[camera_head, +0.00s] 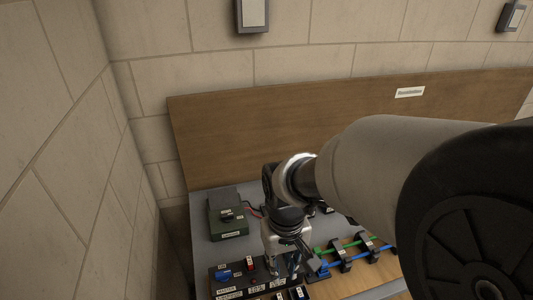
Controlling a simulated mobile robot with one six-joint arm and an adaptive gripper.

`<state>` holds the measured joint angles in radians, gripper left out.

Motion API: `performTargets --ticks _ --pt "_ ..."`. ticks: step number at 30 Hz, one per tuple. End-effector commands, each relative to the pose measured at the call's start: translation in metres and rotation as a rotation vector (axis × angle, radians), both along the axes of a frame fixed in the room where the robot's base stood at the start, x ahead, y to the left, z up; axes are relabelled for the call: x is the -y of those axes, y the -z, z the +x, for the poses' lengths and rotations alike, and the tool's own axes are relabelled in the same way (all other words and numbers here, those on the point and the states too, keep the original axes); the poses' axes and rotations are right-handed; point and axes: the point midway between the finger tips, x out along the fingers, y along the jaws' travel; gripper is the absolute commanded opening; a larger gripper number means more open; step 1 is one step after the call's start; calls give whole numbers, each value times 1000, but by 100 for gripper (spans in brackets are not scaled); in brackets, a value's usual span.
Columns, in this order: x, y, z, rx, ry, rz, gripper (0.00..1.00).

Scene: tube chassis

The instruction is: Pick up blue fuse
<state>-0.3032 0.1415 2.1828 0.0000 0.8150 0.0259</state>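A small blue block (223,275), which may be the blue fuse, sits on a black panel (235,289) at the bottom of the picture. A small red piece (250,263) is to its right on the same panel. My gripper (283,272) points down over the right part of the panel, to the right of both pieces and apart from the blue block. Its fingertips are small and dark against the panel, so I cannot tell how far apart they are or whether anything is between them.
A dark green box (228,220) with a red wire stands behind the panel on the grey worktop (200,206). Green (352,243) and blue (349,262) tubes lie in black holders to the right. A wooden backboard (260,130) rises behind. My arm hides the right side.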

Motion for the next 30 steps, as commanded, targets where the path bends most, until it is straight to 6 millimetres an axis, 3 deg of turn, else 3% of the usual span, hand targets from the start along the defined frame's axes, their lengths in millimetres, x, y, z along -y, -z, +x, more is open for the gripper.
performTargets --ticks 15,19,26,30 --pt "0 102 0 -6 -1 -2 22" --pt "0 118 0 -4 -1 -1 22" --pt "0 128 1 -3 -1 -1 22" --pt "0 147 4 -5 -1 -1 22"
